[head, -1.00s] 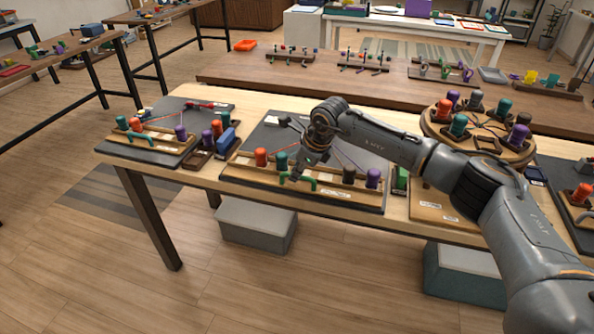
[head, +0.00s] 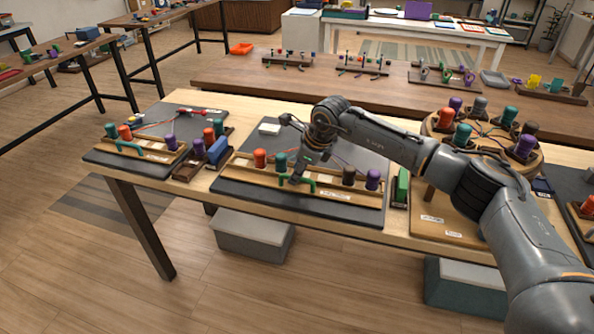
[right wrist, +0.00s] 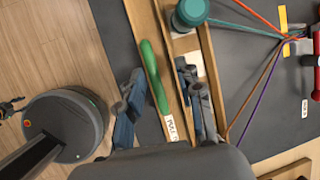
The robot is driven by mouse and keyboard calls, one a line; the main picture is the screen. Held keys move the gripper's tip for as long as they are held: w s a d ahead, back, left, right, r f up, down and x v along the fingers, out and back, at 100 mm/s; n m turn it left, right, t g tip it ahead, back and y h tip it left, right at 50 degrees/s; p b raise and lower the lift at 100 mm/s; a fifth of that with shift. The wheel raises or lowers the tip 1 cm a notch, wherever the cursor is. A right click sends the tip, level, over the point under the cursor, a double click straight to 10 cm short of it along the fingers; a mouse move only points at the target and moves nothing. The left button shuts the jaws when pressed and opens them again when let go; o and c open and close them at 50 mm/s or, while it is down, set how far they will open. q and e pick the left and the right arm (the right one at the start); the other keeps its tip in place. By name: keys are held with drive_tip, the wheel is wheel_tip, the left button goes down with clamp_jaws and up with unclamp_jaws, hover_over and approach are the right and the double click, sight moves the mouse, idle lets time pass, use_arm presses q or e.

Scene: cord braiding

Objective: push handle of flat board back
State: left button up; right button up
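The flat board (head: 236,188) is a dark slab on the wooden table. A pale wooden rail (head: 335,194) with orange, teal, dark and purple bobbins runs along its front. The green handle (head: 312,183) is a bar on the front of that rail. My right gripper (head: 297,179) is down at the handle. In the right wrist view, the gripper (right wrist: 164,110) is open, with one finger on each side of the green handle (right wrist: 154,75). A gap shows between the fingers and the handle; contact is unclear. My left gripper is out of view.
A similar smaller board (head: 105,158) with its own green handle stands to the left. A blue block (head: 217,150) lies between the boards. A green block (head: 401,186) and a round bobbin stand (head: 432,128) are to the right.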

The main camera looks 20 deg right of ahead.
drive_tip(key=shift+a, duration=0.1)
drive_tip(key=shift+s+r, duration=0.15)
drive_tip(key=shift+r, duration=0.05)
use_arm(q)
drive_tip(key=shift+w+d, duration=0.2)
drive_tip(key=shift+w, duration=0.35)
use_arm(e)
drive_tip(key=v, duration=1.1)
drive_tip(key=shift+d+r, duration=0.25)
drive_tip(key=shift+d, duration=0.05)
